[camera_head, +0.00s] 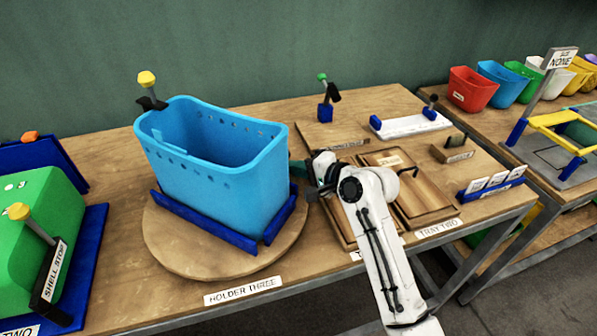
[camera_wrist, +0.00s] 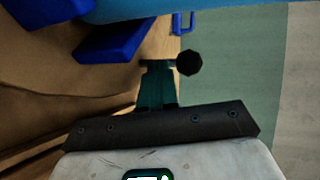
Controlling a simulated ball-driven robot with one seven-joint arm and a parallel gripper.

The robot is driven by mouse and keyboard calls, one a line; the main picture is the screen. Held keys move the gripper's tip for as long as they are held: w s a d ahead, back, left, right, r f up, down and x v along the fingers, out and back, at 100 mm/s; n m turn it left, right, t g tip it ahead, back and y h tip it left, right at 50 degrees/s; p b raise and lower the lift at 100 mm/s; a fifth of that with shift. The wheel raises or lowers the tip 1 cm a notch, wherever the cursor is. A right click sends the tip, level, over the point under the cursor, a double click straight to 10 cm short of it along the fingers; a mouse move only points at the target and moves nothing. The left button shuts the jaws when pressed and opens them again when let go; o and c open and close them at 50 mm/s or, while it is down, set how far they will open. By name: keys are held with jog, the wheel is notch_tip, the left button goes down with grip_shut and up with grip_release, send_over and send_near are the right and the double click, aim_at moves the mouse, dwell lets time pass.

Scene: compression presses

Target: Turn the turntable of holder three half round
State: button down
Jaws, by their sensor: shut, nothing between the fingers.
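The turntable of holder three (camera_head: 180,245) is a round wooden disc on the table, above the label "HOLDER THREE" (camera_head: 243,290). A light blue basket (camera_head: 215,185) stands upright on it, between dark blue corner rails (camera_head: 205,222). My gripper (camera_head: 297,169) is at the right side of the basket, its dark teal fingers shut and empty. In the wrist view the fingers (camera_wrist: 158,85) point toward the blue rail (camera_wrist: 112,38) and the basket (camera_wrist: 200,8). Whether they touch the basket or a rail cannot be told.
A green shell (camera_head: 45,225) in a blue holder stands at left. A yellow-knobbed stop (camera_head: 147,85) rises behind the basket. Wooden trays (camera_head: 415,195) lie right of my gripper. A dark round knob (camera_wrist: 189,64) shows beside the fingers. The table's front edge is near the turntable.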

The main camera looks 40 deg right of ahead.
jog(key=shift+w+d+f+n+g+y+b, duration=0.1)
jog(key=shift+w+n+g+y+b, duration=0.25)
jog(key=shift+w+n+y+b, duration=0.6)
jog(key=shift+w+d+n+g+y+b, duration=0.1)
jog(key=shift+w+n+g+y+b, duration=0.45)
jog(key=shift+w, duration=0.75)
jog(key=shift+w+a+n+g+y+b, duration=0.15)
jog(key=shift+w+n+g+y+b, duration=0.3)
jog(key=shift+w+y, duration=0.35)
jog(key=shift+w+a+n+g+y+b, duration=0.2)
jog(key=shift+w+n+y+b, duration=0.35)
jog(key=shift+w, duration=0.45)
jog(key=shift+w+a+y, duration=0.15)
jog(key=shift+w+y, duration=0.1)
jog(key=shift+w, duration=0.1)
jog(key=shift+w+a+b, duration=0.15)
jog(key=shift+w+a, duration=0.1)
jog(key=shift+w, duration=0.4)
jog(key=shift+w+a+b, duration=0.1)
jog(key=shift+w+a, duration=0.15)
jog(key=shift+w, duration=0.35)
jog(key=shift+w+a+b, duration=0.15)
jog(key=shift+w+a, duration=0.1)
jog(key=shift+w, duration=0.4)
